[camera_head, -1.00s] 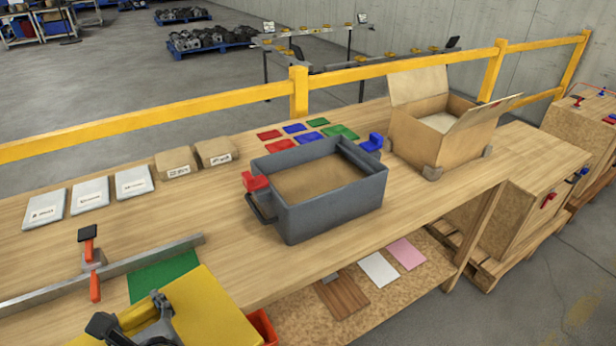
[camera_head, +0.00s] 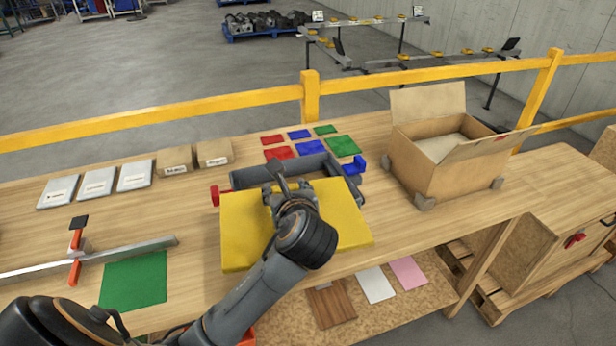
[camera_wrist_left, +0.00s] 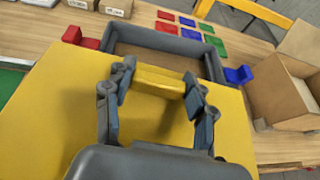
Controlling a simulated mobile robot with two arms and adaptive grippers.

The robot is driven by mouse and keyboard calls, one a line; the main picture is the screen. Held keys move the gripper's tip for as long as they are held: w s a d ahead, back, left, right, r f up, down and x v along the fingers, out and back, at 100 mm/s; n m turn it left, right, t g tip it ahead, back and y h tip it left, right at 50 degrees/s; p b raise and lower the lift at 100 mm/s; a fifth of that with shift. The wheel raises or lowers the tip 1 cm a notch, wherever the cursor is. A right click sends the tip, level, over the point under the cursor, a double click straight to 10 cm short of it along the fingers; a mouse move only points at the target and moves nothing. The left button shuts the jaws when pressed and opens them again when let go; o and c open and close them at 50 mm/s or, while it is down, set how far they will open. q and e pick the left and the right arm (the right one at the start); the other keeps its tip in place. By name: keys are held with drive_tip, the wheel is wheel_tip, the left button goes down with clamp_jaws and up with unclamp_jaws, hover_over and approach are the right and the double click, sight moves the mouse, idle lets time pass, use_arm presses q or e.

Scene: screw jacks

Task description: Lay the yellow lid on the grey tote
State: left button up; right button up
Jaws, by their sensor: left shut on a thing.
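The yellow lid (camera_head: 240,232) is a flat panel with a raised yellow handle, which shows in the left wrist view (camera_wrist_left: 160,85). My left gripper (camera_head: 290,193) is shut on that handle, one finger on each side, also seen in the left wrist view (camera_wrist_left: 160,78). The grey tote (camera_head: 245,178) stands on the bench. The lid covers its front part from the head camera's angle, while its far rim and part of its open inside (camera_wrist_left: 160,58) show beyond the lid. I cannot tell whether lid and tote touch. My right gripper is not in view.
A red block (camera_head: 221,196) and a blue block (camera_head: 354,168) sit beside the tote. Coloured squares (camera_head: 311,147) lie behind it. An open cardboard box (camera_head: 440,165) stands to the right. A green mat (camera_head: 135,280) and a metal bar with a clamp (camera_head: 78,245) lie left.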

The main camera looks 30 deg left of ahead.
use_arm(q)
drive_tip(key=shift+n+g+y, duration=0.3)
drive_tip(key=shift+n+y, duration=0.2)
drive_tip(key=a+r, duration=0.1)
drive_tip(key=w+a+r+p, duration=0.1)
drive_tip(key=a+r, duration=0.2)
drive_tip(key=shift+w+a+r, duration=0.15)
drive_tip(key=shift+w+r, duration=0.05)
drive_tip(key=shift+w, duration=0.15)
drive_tip(key=a, duration=0.2)
drive_tip(key=p, duration=0.2)
hover_over(286, 166)
drive_tip(key=s+d, duration=0.3)
drive_tip(key=s, duration=0.1)
wheel_tip(286, 166, down, 9)
wheel_tip(286, 166, down, 3)
drive_tip(key=shift+a, duration=0.1)
drive_tip(key=shift+f, duration=0.25)
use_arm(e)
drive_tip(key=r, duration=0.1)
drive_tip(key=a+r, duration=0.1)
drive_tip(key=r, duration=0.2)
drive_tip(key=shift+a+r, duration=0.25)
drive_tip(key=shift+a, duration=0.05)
use_arm(q)
drive_tip(key=shift+f, duration=0.15)
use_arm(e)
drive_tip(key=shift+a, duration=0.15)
